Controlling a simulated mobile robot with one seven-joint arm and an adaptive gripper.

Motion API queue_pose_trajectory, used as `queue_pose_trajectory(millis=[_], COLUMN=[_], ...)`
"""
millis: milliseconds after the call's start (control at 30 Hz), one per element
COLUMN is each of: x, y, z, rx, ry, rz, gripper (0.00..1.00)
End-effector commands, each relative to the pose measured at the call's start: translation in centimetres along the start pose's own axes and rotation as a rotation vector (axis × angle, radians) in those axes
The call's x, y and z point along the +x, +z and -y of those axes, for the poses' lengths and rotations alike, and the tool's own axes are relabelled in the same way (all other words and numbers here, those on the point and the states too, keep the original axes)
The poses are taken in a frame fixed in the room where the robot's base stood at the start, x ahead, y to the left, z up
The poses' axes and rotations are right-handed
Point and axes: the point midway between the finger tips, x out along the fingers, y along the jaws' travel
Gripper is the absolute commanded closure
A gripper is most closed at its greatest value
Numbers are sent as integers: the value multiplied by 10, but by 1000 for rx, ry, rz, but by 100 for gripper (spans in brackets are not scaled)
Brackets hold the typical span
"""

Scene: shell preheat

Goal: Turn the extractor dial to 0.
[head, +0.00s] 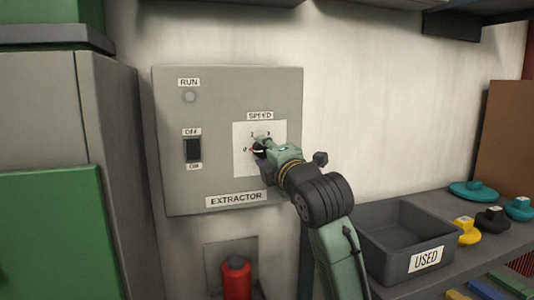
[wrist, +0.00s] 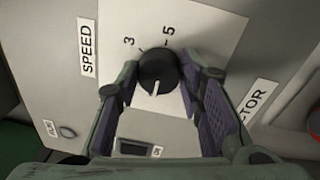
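The extractor dial (wrist: 158,70) is a round black knob on a white plate (head: 279,132) marked SPEED, on the grey extractor panel (head: 221,95). In the wrist view its white pointer points down, away from the 3 and 5; this matches leftward in the head view, where the 0 (head: 245,149) is. The exact alignment with 0 is hard to tell. My gripper (wrist: 159,66) is at the dial, with one finger on each side of the knob. Whether the fingers press on it or stand slightly apart is unclear. In the head view my gripper partly hides the dial.
An OFF/ON switch (head: 193,150) and a RUN lamp (head: 189,97) sit left of the dial. A grey USED bin (head: 385,262) stands at lower right beside several coloured knobs. A red cylinder (head: 236,279) is below the panel, a cabinet (head: 108,170) at left.

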Motion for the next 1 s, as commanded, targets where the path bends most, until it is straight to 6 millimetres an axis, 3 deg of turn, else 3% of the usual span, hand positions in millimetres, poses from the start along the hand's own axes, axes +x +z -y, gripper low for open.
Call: queue_pose_trajectory(millis=[267,633,767,1000], x=[0,-5,-23,-75], y=[0,2,2,1], z=[0,0,-1,0], rx=[1,2,1,1], ry=[1,2,3,3], rz=[1,4,5,5], gripper=[47,47,47,47])
